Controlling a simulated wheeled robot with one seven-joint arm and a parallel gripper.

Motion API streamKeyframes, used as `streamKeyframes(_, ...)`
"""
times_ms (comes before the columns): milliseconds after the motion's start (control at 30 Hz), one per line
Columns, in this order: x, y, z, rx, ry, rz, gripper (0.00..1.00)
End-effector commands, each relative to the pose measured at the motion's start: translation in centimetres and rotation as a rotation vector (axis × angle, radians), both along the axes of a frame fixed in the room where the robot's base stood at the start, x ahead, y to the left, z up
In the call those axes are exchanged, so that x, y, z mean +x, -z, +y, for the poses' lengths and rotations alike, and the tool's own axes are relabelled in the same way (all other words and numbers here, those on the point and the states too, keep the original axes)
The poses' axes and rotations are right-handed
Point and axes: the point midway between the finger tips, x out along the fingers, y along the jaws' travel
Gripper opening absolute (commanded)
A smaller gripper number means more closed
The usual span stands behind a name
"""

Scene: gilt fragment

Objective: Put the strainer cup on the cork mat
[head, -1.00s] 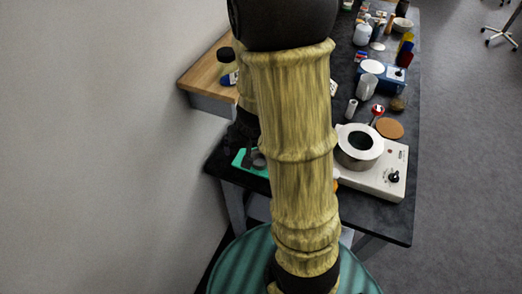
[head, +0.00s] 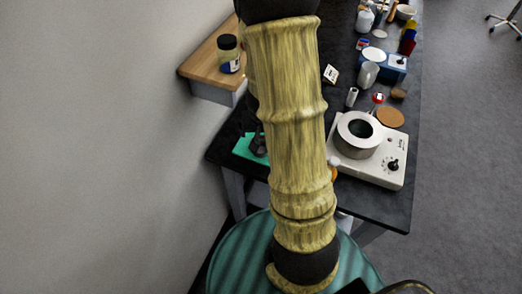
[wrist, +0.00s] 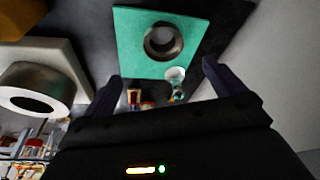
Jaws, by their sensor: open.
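The strainer cup is most likely the round grey metal cup (wrist: 163,41) on a green mat (wrist: 128,30) in the wrist view. It lies ahead of my open fingers, apart from them, with nothing between them. In the head view the green mat (head: 246,147) shows left of my arm, and the cup is hidden there. My gripper (wrist: 165,84) is open; in the head view its dark end (head: 258,146) shows partly over the mat. The cork mat (head: 390,117) is a bare brown disc on the dark bench, behind the white hotplate.
The white hotplate (head: 372,172) carries a wide metal ring-shaped vessel (head: 358,134). A white mug (head: 368,74), a blue box (head: 384,66) and several bottles crowd the bench's far part. A wooden shelf (head: 203,68) with a jar (head: 229,54) stands at left by the wall.

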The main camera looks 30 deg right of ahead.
Motion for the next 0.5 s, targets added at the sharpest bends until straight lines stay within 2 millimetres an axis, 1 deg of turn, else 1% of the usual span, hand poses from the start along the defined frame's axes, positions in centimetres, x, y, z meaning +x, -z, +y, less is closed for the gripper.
streamKeyframes(33, 0.2, 1.3, -0.2, 0.001, 0.004, 0.001, 0.94)
streamKeyframes(400, 1.7, 6.7, -0.9, 0.001, 0.003, 0.0, 0.94)
streamKeyframes(500, 2.0, 7.7, -1.0, 0.001, 0.0, 0.0, 0.94)
